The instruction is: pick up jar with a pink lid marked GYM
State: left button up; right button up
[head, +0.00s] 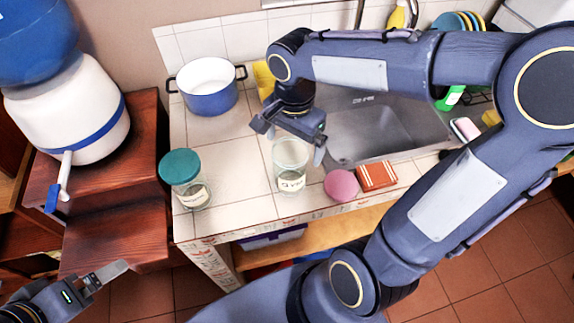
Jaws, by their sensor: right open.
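A clear glass jar (291,160) with a pale label stands upright on the tiled counter. Its label has dark lettering too small to read surely, and no lid shows on it. A round pink disc (341,185), which looks like a lid, is just right of it at the counter's front edge. My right gripper (290,140) is open above the clear jar, with its fingers spread toward either side of the jar's top. I cannot tell whether they touch it. My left gripper (98,280) is low at the left, partly cut off, away from the jars.
A jar with a teal lid (180,166) stands to the left. A blue and white pot (208,86) is behind. A red patterned box (376,177) lies beside the pink disc, in front of the steel sink (385,135). Wooden steps (110,215) are at left.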

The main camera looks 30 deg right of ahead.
aim_at(290, 155)
jog(key=f, duration=0.4)
jog(key=shift+w+a+p, duration=0.25)
jog(key=shift+w+p, duration=0.05)
jog(key=shift+f, duration=0.55)
jog(key=c, duration=1.8)
jog(key=shift+o, duration=0.2)
jog(key=shift+r, duration=0.1)
